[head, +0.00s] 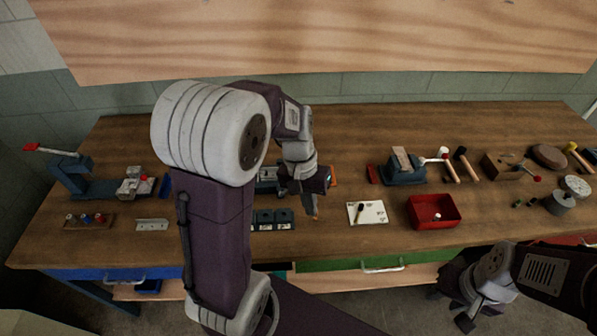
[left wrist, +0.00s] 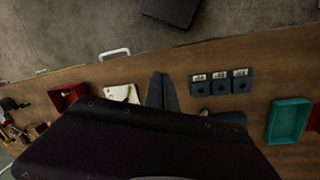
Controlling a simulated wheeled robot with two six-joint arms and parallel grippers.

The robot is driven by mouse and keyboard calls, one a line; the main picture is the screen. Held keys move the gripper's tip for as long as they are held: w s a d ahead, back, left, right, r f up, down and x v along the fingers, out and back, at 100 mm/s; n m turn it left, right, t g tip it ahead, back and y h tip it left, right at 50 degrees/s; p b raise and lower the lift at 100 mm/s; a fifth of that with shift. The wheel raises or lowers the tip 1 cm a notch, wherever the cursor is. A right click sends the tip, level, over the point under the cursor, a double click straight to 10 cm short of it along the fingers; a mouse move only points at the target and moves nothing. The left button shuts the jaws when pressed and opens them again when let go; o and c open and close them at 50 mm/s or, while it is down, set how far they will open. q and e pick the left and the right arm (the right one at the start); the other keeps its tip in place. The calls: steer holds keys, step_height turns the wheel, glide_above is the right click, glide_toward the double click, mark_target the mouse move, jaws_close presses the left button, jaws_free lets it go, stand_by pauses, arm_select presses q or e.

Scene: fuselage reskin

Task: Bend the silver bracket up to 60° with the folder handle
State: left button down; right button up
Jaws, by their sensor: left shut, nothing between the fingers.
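My left gripper (head: 314,208) is shut and empty above the middle of the bench; its fingers (left wrist: 162,92) also show in the left wrist view. A blue machine (head: 268,174) stands behind my left arm, mostly hidden, with an orange part (head: 333,175) beside the wrist; I cannot tell if this is the folder. A silver strip with holes (head: 152,225) lies flat at the bench's left front, apart from both grippers; it may be the bracket. My right gripper (head: 465,318) hangs low at the right, in front of the bench, and its opening is unclear.
A blue tool with a red lever (head: 70,178) stands at the left. Dark labelled blocks (head: 273,220), a white card (head: 367,212), a red bin (head: 433,211) and a vise (head: 403,170) stand nearby. A teal tray (left wrist: 289,120) shows in the wrist view. Hammers (head: 468,163) lie at the right.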

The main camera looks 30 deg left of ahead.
arm_select(q)
steer(key=w+a+r+n+h+p, duration=0.1)
steer(key=w+a+r+n+h, duration=0.15)
steer(key=w+a+r, duration=0.4)
steer(key=w+a+n+t+h, duration=0.2)
steer(key=w+a+t, duration=0.1)
steer(key=a, duration=1.1)
steer(key=p+x, duration=0.1)
steer(key=x, duration=0.3)
steer(key=p+x, duration=0.1)
steer(key=x, duration=0.4)
steer(key=d+p+x, duration=0.1)
steer(key=x, duration=0.3)
steer(key=shift+w+d+r, duration=0.1)
steer(key=shift+w+d, duration=0.05)
steer(key=shift+w, duration=0.1)
steer(key=shift+w+f, duration=0.1)
steer(key=shift+f, duration=0.2)
steer(key=shift+d, duration=0.1)
